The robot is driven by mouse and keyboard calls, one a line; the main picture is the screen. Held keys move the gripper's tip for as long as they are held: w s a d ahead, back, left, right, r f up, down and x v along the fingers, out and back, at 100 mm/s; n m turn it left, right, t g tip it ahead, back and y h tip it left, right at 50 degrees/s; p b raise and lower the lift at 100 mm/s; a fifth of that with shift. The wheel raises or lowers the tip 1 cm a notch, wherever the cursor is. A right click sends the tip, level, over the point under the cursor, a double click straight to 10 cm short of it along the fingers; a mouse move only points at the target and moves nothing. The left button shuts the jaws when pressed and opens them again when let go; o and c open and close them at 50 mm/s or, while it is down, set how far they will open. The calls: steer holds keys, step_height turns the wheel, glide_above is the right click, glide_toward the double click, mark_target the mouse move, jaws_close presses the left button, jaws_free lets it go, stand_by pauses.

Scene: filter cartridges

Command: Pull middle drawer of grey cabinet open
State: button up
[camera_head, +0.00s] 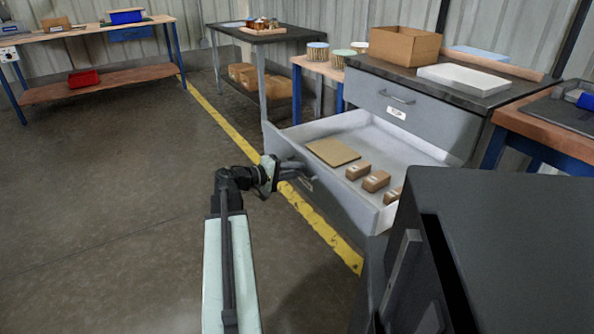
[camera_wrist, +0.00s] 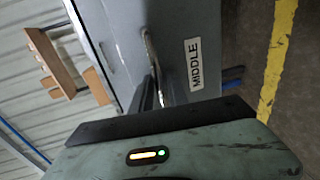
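The grey cabinet (camera_head: 432,116) stands at the right in the head view. Its middle drawer (camera_head: 325,192) is pulled far out, with its inside in plain view. In the wrist view the drawer front (camera_wrist: 185,18) carries a "MIDDLE" label (camera_wrist: 193,64). A bent metal handle (camera_wrist: 149,48) sits beside the label. My gripper (camera_head: 288,169) is at the drawer front in the head view. In the wrist view its dark fingers (camera_wrist: 156,92) look shut on the handle; the fingertips are partly hidden by the gripper body.
The drawer holds a flat cardboard piece (camera_head: 332,152) and several small brown boxes (camera_head: 376,181). The top drawer (camera_head: 385,98) above is closed. A dark cabinet (camera_head: 500,250) stands close at the right front. The floor (camera_head: 110,190) on the left is clear.

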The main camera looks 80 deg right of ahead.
steer(key=p+v, duration=0.1)
steer(key=v, duration=0.6)
steer(key=shift+w+a, duration=0.2)
steer(key=shift+w, duration=0.15)
